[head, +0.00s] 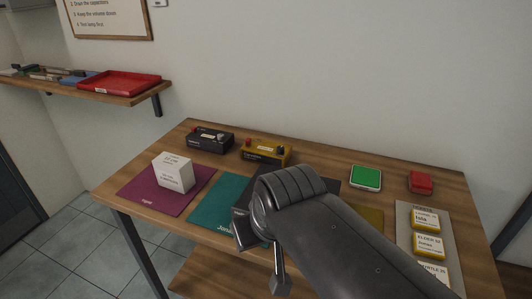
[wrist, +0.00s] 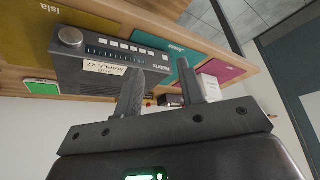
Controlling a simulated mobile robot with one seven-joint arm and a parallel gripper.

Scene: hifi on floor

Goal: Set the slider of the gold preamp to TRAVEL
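The gold preamp (head: 267,151) stands at the back of the table in the head view, right of a black preamp (head: 210,140). It has a red knob and a pale label on its front. Its slider setting is too small to read. In the wrist view I cannot clearly pick it out beyond the fingers. My gripper (wrist: 159,68) shows two separated fingers with nothing between them. In the head view my arm hides most of it, over the front middle of the table.
A dark unit (wrist: 105,62) with a knob, slider and buttons is close to the fingers in the wrist view. Purple (head: 150,203) and teal (head: 207,214) mats, a white box (head: 173,172), a green-topped block (head: 366,177) and a red block (head: 421,182) are on the table.

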